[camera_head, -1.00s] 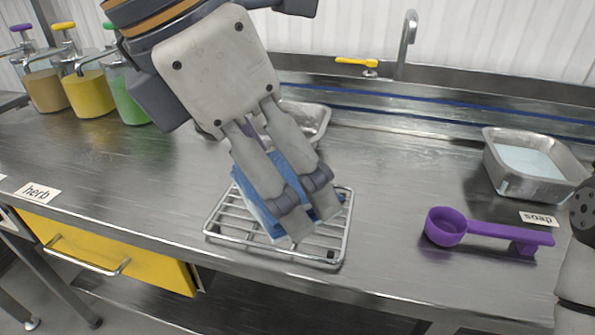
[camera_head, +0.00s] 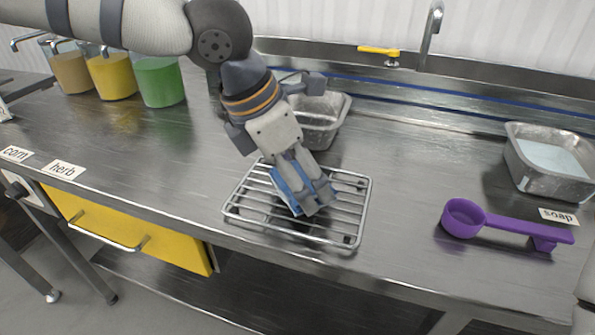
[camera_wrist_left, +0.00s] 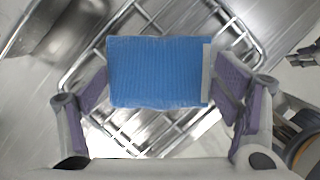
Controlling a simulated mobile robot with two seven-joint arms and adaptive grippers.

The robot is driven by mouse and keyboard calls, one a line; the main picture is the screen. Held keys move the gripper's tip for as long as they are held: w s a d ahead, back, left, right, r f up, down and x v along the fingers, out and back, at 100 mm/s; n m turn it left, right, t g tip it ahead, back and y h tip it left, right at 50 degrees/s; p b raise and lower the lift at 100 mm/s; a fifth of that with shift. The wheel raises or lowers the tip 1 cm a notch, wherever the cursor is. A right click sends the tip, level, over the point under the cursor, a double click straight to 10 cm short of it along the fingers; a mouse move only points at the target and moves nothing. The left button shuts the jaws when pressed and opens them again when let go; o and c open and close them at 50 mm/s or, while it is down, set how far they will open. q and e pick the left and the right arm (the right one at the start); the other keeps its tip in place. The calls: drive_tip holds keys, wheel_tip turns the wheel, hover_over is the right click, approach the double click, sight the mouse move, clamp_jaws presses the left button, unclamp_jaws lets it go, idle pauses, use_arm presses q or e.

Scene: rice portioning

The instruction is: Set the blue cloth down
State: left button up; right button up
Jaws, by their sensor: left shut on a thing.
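The blue cloth (camera_head: 284,192) shows beside the fingers of my left gripper (camera_head: 316,203), over the wire rack (camera_head: 350,238) on the steel counter. In the left wrist view the cloth (camera_wrist_left: 158,72) is a flat ribbed blue rectangle with a pale strip at its right end. The fingers of my left gripper (camera_wrist_left: 165,92) are at its two ends, shut on it. The rack (camera_wrist_left: 125,140) lies beneath. I cannot tell whether the cloth touches the rack. In the head view the fingers hide part of the cloth. My right gripper is not seen.
A metal pan (camera_head: 322,122) stands behind the rack. A purple scoop (camera_head: 500,224) and a soap pan (camera_head: 548,170) are on the right. Jars (camera_head: 160,82) stand at the back left. A tap (camera_head: 432,35) rises behind. The counter left of the rack is clear.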

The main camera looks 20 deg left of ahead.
use_arm(q)
drive_tip(key=shift+f, duration=0.15)
drive_tip(key=o, duration=1)
drive_tip(key=shift+c, duration=0.2)
drive_tip(key=v, duration=1.2)
drive_tip(key=shift+w, duration=0.1)
